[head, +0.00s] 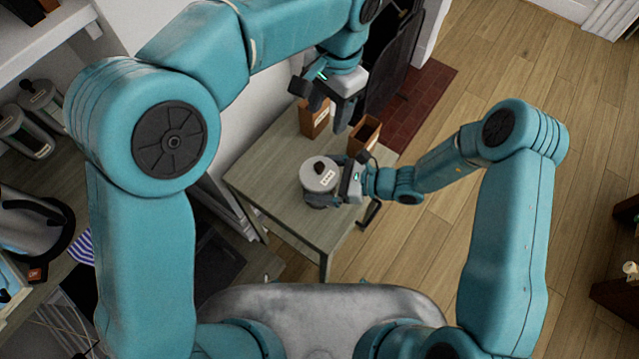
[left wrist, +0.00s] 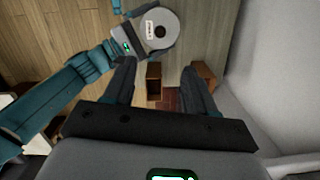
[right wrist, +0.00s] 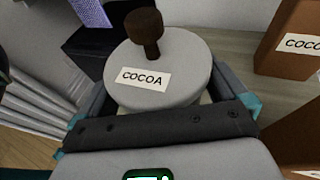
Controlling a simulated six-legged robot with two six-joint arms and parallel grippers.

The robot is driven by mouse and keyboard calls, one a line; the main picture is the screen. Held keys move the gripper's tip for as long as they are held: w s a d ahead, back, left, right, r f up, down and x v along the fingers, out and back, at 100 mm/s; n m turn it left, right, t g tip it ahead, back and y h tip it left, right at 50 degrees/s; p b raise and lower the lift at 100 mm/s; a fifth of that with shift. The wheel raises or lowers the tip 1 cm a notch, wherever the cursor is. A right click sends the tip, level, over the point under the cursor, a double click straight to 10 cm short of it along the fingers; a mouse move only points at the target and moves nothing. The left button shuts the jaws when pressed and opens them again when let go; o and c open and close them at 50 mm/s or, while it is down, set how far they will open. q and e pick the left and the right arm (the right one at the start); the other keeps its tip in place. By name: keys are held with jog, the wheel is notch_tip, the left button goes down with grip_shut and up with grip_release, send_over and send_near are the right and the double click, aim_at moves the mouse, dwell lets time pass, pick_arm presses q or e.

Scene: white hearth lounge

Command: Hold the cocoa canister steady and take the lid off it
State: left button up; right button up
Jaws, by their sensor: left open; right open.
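The cocoa canister (head: 311,184) stands upright on the table with its grey lid (right wrist: 165,88) on. The lid has a dark brown knob (right wrist: 145,28) and a COCOA label; it also shows in the left wrist view (left wrist: 171,33). The canister body is mostly hidden below the lid. My right gripper (head: 331,181) is low at the canister, its open fingers on either side of it; I cannot tell whether they touch. My left gripper (head: 326,107) is open and empty, above the table and beyond the canister.
The greenish table (head: 265,180) has free room left of the canister. Two brown boxes, one (head: 314,121) farther back and one (head: 366,134) near the right edge, stand beyond it; one (right wrist: 285,42) bears a COCOA label. A counter with grey jars (head: 25,130) is at the left.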

jog(key=shift+a, duration=0.3)
jog(key=shift+w+a+f, duration=0.1)
jog(key=c, duration=1.2)
jog(key=shift+c, duration=0.2)
pick_arm(q)
jog(key=n+t+h, duration=0.1)
jog(key=n, duration=1)
send_near(320, 166)
notch_tip(320, 166, down, 9)
jog(key=shift+r, duration=0.15)
